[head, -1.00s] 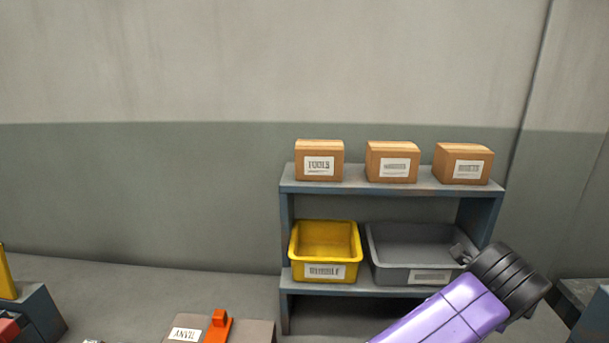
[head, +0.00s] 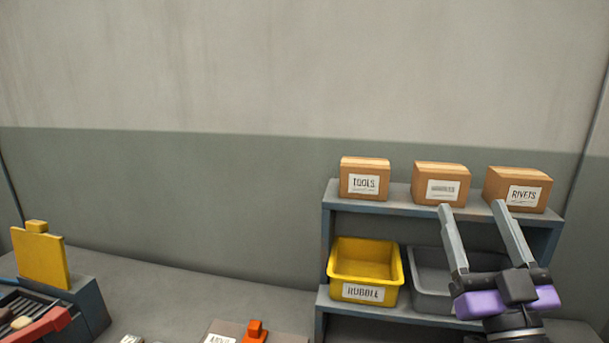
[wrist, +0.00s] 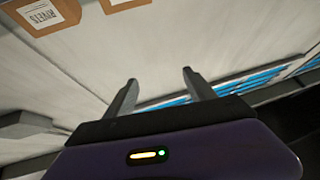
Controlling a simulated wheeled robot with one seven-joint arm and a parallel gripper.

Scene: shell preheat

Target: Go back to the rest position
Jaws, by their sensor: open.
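My gripper (head: 472,213) is in the lower right of the head view, its two grey fingers spread apart and pointing up. Nothing is between them. It stands in front of the shelf (head: 335,205) and hides part of the grey bin (head: 428,284) on the lower level. In the wrist view my gripper (wrist: 160,85) also shows open and empty, with pale wall beyond the fingers. No marker of a rest position shows.
Boxes labelled TOOLS (head: 365,180) and RIVETS (head: 518,190) stand on the top shelf with another box (head: 440,186) between them. A yellow RUBBLE bin (head: 362,262) is below. At lower left is a dark unit with a yellow upright panel (head: 40,257).

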